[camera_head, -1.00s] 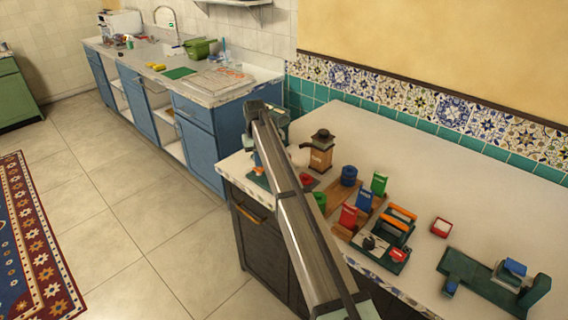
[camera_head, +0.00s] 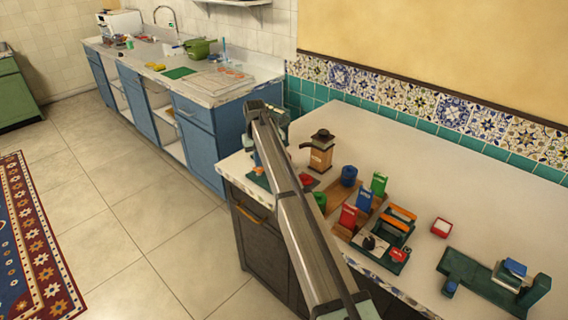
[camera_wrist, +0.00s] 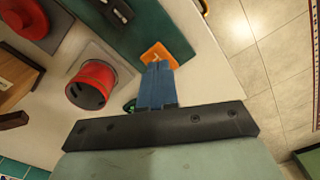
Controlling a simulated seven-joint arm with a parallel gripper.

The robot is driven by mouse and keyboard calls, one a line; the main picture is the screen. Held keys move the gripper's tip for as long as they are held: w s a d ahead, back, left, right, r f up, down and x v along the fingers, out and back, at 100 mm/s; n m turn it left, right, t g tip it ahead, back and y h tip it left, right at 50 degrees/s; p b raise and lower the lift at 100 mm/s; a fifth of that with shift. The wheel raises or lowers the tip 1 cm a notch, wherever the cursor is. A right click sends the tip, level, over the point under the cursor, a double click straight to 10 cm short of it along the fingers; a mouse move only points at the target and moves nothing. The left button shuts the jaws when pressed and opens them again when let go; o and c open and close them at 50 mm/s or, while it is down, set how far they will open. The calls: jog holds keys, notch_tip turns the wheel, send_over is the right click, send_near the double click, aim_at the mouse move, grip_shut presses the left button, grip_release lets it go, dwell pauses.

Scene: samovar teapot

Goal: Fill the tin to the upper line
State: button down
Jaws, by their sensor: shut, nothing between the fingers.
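My gripper (camera_wrist: 157,80) shows in the wrist view with its blue fingers shut and empty. Their tips are over or against an orange square part (camera_wrist: 160,55) on a dark green base (camera_wrist: 135,35); I cannot tell whether they touch. A red round container (camera_wrist: 92,84) with a dark opening stands on a grey plate to the left. No fill line can be read. In the head view my arm hides the gripper. Upright red (camera_head: 348,215), blue (camera_head: 364,200) and green (camera_head: 379,183) labelled packs or tins stand on the counter. I cannot tell which thing is the tin.
A wooden grinder-like box (camera_head: 321,152) stands behind, beside a blue round container (camera_head: 349,175). A green rack with orange bars (camera_head: 398,220), a small red-rimmed box (camera_head: 441,227) and a dark green stand (camera_head: 490,280) are to the right. The counter's back is clear.

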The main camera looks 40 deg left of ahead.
jog(key=shift+f, duration=1.1)
dwell(6.9)
